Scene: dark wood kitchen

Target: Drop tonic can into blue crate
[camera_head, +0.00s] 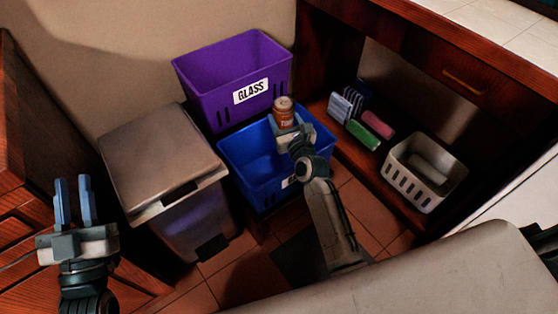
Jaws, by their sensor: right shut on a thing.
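The tonic can (284,112), orange-brown with a pale top, is upright in my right gripper (288,128). My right gripper is shut on it and holds it over the blue crate (244,155), toward its back right part. The crate stands open on the floor, partly hidden by my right gripper and arm. My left gripper (74,203) is at the lower left, fingers pointing up, open and empty, well away from the can and crate.
A purple crate (208,95) labelled GLASS stands behind the blue crate. A lidded grey bin (160,165) is to its left. On the right, a low wooden shelf holds a white basket (396,177) and green (362,134), pink (378,124) and striped items. Dark cabinets border both sides.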

